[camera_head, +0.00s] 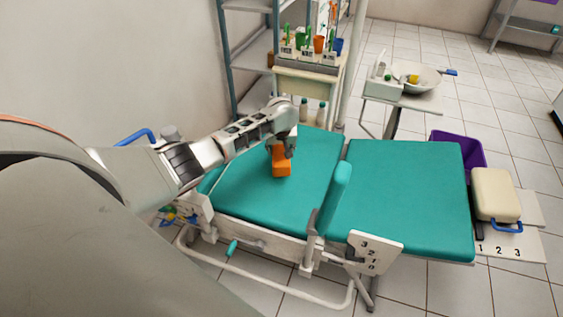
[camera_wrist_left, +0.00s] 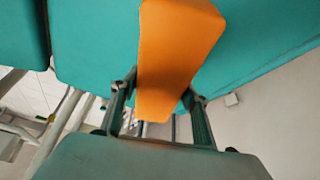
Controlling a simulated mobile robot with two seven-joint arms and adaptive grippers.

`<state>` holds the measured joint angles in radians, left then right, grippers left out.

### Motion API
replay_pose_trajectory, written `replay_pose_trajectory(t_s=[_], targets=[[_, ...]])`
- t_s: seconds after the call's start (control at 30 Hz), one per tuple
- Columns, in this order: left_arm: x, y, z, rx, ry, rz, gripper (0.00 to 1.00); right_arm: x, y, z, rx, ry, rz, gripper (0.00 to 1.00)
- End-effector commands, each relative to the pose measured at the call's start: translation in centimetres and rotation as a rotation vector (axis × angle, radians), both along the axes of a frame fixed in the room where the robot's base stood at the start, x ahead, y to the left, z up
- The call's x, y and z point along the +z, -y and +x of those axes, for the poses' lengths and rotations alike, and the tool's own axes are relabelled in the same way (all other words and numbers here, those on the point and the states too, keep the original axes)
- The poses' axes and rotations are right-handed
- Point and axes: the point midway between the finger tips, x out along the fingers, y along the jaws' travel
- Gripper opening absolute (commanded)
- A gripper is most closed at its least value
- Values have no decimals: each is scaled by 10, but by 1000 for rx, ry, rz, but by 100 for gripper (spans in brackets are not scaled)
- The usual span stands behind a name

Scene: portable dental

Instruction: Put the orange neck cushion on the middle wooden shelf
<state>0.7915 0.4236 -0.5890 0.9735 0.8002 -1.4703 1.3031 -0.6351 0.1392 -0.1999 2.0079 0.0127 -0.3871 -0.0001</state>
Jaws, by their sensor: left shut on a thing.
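The orange neck cushion (camera_head: 282,166) is a small block-like piece over the left part of the teal dental chair (camera_head: 405,190). My left gripper (camera_head: 281,149) reaches in from the left and is shut on its upper end. In the left wrist view the cushion (camera_wrist_left: 172,55) sits between the two fingers of the gripper (camera_wrist_left: 158,105), with teal padding behind it. I cannot tell whether it touches the padding. A rack with several shelves (camera_head: 252,48) stands behind the chair; the middle wooden shelf cannot be clearly made out. My right gripper is not in view.
A cart with coloured cups (camera_head: 310,80) stands behind the chair, close to the rack. A side tray with a bowl (camera_head: 415,98) is to its right. A purple bin (camera_head: 462,150) and a beige case (camera_head: 495,194) are at the far right.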

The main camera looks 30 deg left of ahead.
Motion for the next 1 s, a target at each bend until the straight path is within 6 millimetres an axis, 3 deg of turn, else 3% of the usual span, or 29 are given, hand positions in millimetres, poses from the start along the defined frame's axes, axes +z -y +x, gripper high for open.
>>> replay_pose_trajectory(t_s=[0.37, 0.53, 0.83, 0.87, 0.9, 1.0], targets=[[-57, -1, -2, 0, -6, 2, 22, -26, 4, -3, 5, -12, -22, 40], [-55, -1, 1, 0, 2, 1, 22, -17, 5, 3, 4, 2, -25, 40], [-59, 0, 0, 1, 0, 0, 22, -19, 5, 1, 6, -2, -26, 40], [-59, 0, 0, 1, 0, 0, 50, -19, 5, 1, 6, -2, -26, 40], [-59, 0, 0, 1, 0, 0, 61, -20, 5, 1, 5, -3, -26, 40], [-59, 0, 0, 1, 0, 0, 62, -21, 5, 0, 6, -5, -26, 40]])
